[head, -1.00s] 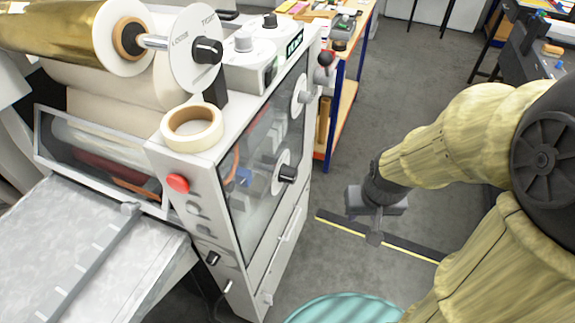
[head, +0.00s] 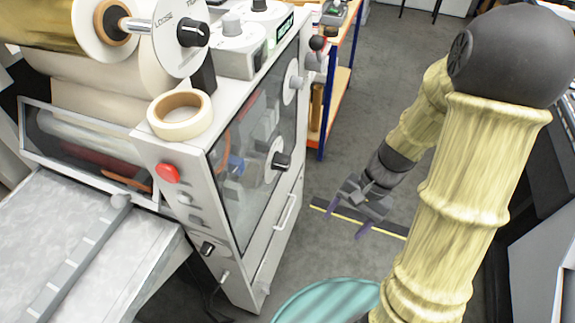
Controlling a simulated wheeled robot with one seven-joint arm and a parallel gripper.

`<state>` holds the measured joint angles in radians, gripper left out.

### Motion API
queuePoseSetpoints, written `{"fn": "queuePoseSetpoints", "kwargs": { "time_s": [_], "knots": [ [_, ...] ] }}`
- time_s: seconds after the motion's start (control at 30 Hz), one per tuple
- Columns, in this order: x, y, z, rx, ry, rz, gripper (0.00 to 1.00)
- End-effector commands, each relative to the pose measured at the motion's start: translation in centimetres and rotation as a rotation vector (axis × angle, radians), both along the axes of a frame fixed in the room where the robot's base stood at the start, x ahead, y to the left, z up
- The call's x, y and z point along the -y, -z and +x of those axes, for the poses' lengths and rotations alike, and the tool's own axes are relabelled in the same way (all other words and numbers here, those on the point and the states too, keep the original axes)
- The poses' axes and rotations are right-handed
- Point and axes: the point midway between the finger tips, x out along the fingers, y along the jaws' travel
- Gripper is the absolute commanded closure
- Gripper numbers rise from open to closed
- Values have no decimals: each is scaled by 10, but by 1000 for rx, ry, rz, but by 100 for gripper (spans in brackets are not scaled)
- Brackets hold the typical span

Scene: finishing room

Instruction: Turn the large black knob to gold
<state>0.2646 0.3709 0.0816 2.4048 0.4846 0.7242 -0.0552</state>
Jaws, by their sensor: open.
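A large black knob (head: 282,160) sits on a white round dial on the glazed side panel of the grey machine (head: 250,205). The dial's lettering is too small to read, so I cannot tell which setting it points to. Another black knob (head: 195,33) is on a white disc marked LOOSE, at the end of the gold foil roll. My gripper (head: 348,222) is open and empty, pointing down over the floor. It is to the right of the machine and apart from both knobs.
A roll of tape (head: 180,114) and a red button (head: 168,173) are at the machine's front corner. A grey knob (head: 297,82) is higher on the side panel. A teal round object (head: 325,302) is below. A blue-legged bench (head: 338,85) stands behind. Grey floor lies between.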

Motion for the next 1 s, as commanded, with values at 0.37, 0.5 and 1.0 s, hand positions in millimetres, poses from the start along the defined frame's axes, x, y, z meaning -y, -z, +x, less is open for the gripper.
{"fn": "queuePoseSetpoints", "kwargs": {
  "time_s": [0.37, 0.5, 1.0],
  "knots": [
    [-19, 33, 63, -342, 584, 647, 32],
    [-2, 38, 101, -377, 789, 908, 32],
    [26, 41, 136, -366, 966, 1142, 32]
  ]
}}
